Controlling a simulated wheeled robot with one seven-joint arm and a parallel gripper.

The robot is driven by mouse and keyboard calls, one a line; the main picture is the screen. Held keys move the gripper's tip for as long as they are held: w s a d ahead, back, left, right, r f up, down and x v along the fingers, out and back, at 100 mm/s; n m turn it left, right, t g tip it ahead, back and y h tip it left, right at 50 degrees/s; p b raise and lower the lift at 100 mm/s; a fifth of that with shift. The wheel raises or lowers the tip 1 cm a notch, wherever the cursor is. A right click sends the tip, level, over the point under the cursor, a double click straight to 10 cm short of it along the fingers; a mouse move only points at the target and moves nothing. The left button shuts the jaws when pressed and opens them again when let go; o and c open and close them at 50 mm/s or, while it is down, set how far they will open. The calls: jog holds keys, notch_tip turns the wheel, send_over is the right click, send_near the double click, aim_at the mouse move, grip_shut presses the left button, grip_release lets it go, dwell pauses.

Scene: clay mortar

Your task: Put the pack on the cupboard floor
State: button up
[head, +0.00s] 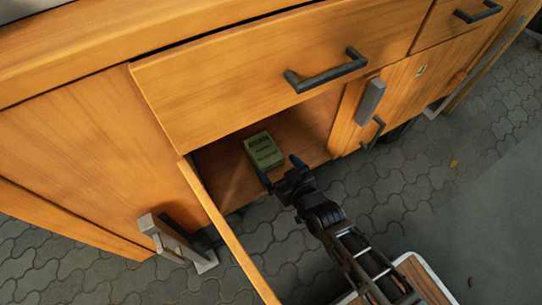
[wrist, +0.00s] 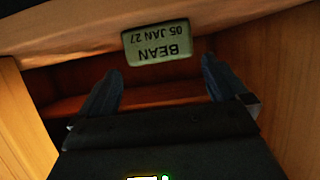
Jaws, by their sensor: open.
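The pack (head: 264,150) is a small green block labelled "BEAN 05 JAN 27". In the head view it is inside the open cupboard and appears to rest on the cupboard floor (head: 305,138). In the wrist view the pack (wrist: 156,42) shows upside down, beyond and between my fingertips. My gripper (head: 281,171) is at the cupboard opening, in front of the pack. In the wrist view my gripper (wrist: 160,66) has its two fingers spread with nothing between them, apparently apart from the pack. The pack's underside is hidden.
An open door (head: 230,235) stands close to the left of my arm. A drawer front with a dark handle (head: 326,72) overhangs the opening. The cupboard's right side (head: 345,120) bounds it. Cupboard floor shows bare on both sides of the pack. Grey paving (head: 400,200) lies outside.

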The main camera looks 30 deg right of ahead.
jog(key=shift+p+v, duration=0.3)
jog(key=shift+v, duration=1.3)
jog(key=w+r+v, duration=0.1)
jog(key=r+v, duration=0.1)
jog(key=v, duration=1.8)
jog(key=s+r, duration=0.6)
jog(key=r, duration=0.3)
jog(key=s+r+t, duration=0.1)
jog(key=s+r, duration=0.5)
jog(key=r, duration=0.3)
jog(key=shift+r, duration=0.25)
